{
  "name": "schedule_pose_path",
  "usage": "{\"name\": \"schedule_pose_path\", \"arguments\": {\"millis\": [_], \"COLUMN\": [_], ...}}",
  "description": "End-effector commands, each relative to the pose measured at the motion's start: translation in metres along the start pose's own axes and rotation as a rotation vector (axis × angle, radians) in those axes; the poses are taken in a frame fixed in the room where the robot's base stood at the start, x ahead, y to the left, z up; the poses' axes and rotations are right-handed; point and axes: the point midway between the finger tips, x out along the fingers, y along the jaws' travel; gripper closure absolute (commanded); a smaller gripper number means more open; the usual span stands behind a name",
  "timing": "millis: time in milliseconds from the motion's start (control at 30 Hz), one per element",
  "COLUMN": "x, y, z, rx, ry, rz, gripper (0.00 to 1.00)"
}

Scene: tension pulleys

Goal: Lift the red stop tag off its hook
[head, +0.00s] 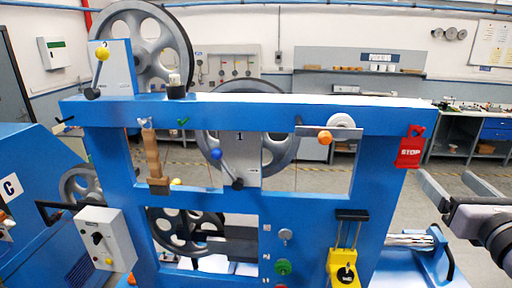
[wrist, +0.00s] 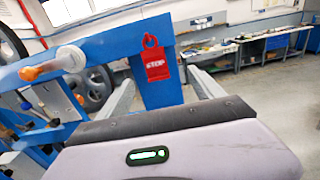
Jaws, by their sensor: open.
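The red stop tag (head: 411,152), with white STOP lettering, hangs on the right end of the blue frame. It also shows in the wrist view (wrist: 156,70), upper middle, with a red loop at its top against the blue post. The hook itself is hard to make out behind the loop. My gripper (head: 443,176) is at the right in the head view, its two grey fingers apart and empty, to the right of the tag and slightly lower. In the wrist view the fingers point toward the post, one on each side of the tag, with no visible contact.
The blue frame (head: 376,118) carries large grey pulleys (head: 145,48), levers with coloured knobs and a white roller (head: 341,121) left of the tag. A yellow fixture (head: 344,268) stands low on it. Floor to the right is clear up to the workbenches (head: 480,130).

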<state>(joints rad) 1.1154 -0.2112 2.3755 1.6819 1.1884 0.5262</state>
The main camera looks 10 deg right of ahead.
Motion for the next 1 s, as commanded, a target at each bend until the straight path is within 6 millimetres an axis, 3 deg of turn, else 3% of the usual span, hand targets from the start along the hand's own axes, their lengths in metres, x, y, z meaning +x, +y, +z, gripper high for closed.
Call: {"name": "schedule_pose_path", "arguments": {"millis": [167,600,800,1000], "x": [0.033,0.148,0.170,0.172], "y": [0.002,0.003,0.002,0.002], "z": [0.001,0.001,0.001,0.000], "rx": [0.002,-0.001,-0.002,-0.002], "ry": [0.002,0.003,0.002,0.001], "rz": [0.006,0.005,0.003,0.003], "gripper": [0.24,0.24,0.24,0.24]}}
